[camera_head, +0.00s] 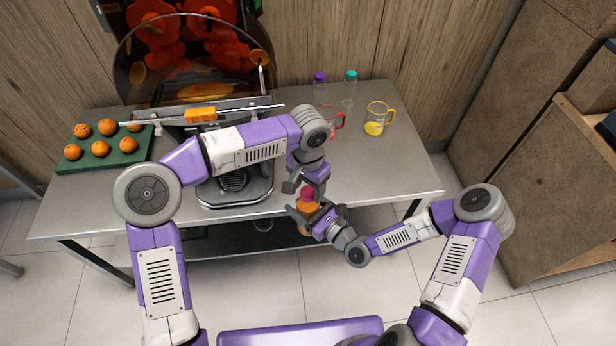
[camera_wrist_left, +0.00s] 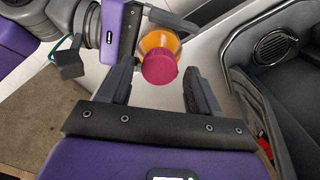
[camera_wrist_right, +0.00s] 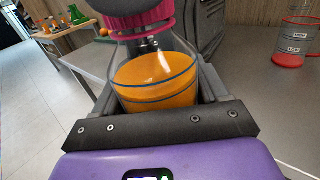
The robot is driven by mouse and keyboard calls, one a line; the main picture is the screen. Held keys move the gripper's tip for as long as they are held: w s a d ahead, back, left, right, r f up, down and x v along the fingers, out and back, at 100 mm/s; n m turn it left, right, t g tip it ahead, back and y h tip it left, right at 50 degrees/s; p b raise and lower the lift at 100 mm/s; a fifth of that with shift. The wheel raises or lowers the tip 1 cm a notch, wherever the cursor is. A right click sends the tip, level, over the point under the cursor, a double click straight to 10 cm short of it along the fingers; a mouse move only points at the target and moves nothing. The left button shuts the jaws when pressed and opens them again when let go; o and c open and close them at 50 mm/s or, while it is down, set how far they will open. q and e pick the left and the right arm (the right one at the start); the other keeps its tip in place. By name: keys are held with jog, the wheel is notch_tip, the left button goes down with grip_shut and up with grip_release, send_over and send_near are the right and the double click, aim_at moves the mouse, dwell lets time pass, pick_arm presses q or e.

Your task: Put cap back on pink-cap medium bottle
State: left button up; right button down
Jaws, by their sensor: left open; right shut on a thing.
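The medium bottle (camera_head: 306,207) holds orange juice and is upright in front of the table's front edge. My right gripper (camera_head: 312,214) is shut around its body, which fills the right wrist view (camera_wrist_right: 156,85). The pink cap (camera_head: 307,192) is at the bottle's mouth, and its round top faces the left wrist camera (camera_wrist_left: 161,69). I cannot tell how firmly it sits. My left gripper (camera_wrist_left: 158,78) is open above the bottle, with its fingers apart on either side of the cap and gaps showing. In the right wrist view, a dark grey part hides the cap's upper side.
The juicer (camera_head: 235,185) stands mid-table. A green tray (camera_head: 105,162) with several oranges is at left. The table's right front is clear.

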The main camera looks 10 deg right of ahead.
pick_arm(q)
jog(key=shift+f, duration=0.3)
jog(key=shift+c, duration=0.3)
jog(key=c, duration=1)
jog(key=shift+m, duration=0.9)
jog(key=o, duration=1.2)
jog(key=shift+r, duration=0.1)
notch_tip(320, 180, up, 12)
jog(key=shift+f, duration=0.1)
